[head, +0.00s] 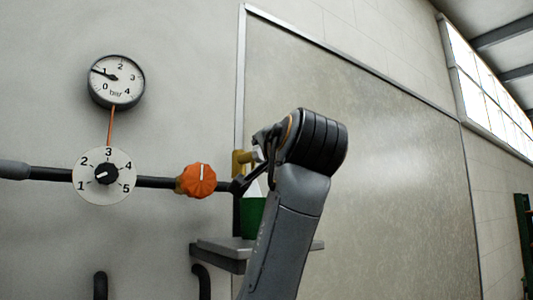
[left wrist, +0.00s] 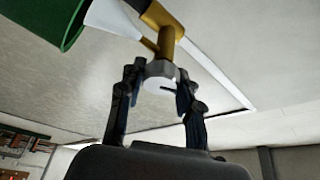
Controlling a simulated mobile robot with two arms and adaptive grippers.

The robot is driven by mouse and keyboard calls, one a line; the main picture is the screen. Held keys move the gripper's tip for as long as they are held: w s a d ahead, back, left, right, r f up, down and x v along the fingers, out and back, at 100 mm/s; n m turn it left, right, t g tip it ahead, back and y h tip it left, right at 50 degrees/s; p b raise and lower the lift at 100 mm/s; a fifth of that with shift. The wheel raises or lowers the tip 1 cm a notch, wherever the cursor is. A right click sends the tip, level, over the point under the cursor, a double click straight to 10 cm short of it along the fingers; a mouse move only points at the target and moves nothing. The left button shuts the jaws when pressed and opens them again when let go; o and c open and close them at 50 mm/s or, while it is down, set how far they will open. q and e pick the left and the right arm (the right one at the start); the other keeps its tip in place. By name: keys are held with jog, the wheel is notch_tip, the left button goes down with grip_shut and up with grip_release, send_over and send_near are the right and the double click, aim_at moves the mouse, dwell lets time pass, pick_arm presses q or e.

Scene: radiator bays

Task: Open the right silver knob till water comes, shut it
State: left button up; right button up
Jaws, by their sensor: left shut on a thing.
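The silver knob (left wrist: 161,74) sits on the end of a brass valve (left wrist: 163,35), with a dark line on its face. In the head view the knob (head: 257,154) is partly hidden by my left gripper (head: 262,146). My left gripper (left wrist: 160,84) is shut on the knob, one finger on each side. A green cup (left wrist: 62,20) is beneath the valve; it also shows in the head view (head: 251,218). A pale white wedge (left wrist: 113,18) spans from the spout to the cup, widening towards it; it looks like running water. My right gripper is out of view.
An orange knob (head: 199,180) and a numbered dial (head: 105,175) sit on the dark pipe left of the valve. A pressure gauge (head: 116,82) hangs above, its needle near 1. A grey shelf (head: 222,250) is under the cup.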

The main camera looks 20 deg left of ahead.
pick_arm(q)
jog(key=shift+a+m, duration=0.15)
jog(key=shift+m, duration=0.35)
jog(key=shift+r, duration=0.1)
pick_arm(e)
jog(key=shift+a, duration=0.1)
pick_arm(q)
jog(key=o, duration=0.9)
jog(key=shift+c, duration=0.2)
jog(key=shift+o, duration=1.4)
jog(key=shift+a, duration=0.1)
jog(key=shift+w+a, duration=0.2)
jog(key=shift+a, duration=0.1)
jog(key=shift+s+d, duration=0.15)
jog(key=shift+d, duration=0.05)
jog(key=v, duration=1.1)
jog(key=shift+s, duration=0.3)
